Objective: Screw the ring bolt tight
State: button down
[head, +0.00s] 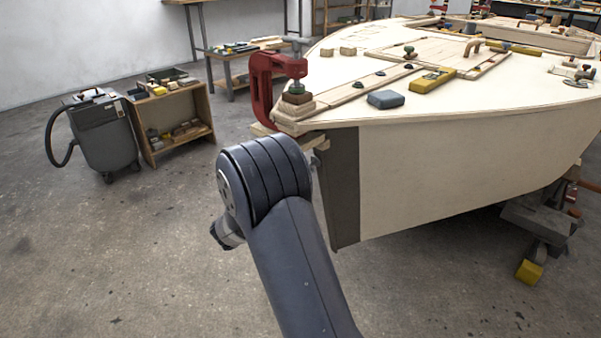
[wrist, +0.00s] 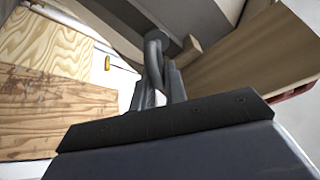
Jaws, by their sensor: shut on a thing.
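The grey metal ring bolt (wrist: 152,49) shows in the wrist view, with its ring upright between my fingers and its far side close to a wooden part of the hull. My gripper (wrist: 165,70) is shut on the ring. The fingers cover part of the ring, and the bolt's thread is not visible, so I cannot tell how far it is in. In the head view my arm reaches to the bow of the plywood hull (head: 460,175), beside the dark stem strip (head: 339,190). The arm hides the gripper's grip there.
A red clamp (head: 262,92) grips wooden blocks at the bow tip, just above my arm. A blue block (head: 385,99) and a yellow tool (head: 432,80) lie on the deck. A grey vacuum (head: 104,135) and a small shelf (head: 175,125) stand left. The floor between is clear.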

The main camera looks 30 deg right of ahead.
jog(key=shift+w+a+r, duration=0.2)
jog(key=shift+r, duration=0.05)
jog(key=c, duration=1.6)
grip_release()
jog(key=shift+a, duration=0.15)
jog(key=shift+o, duration=0.5)
jog(key=shift+f, duration=0.1)
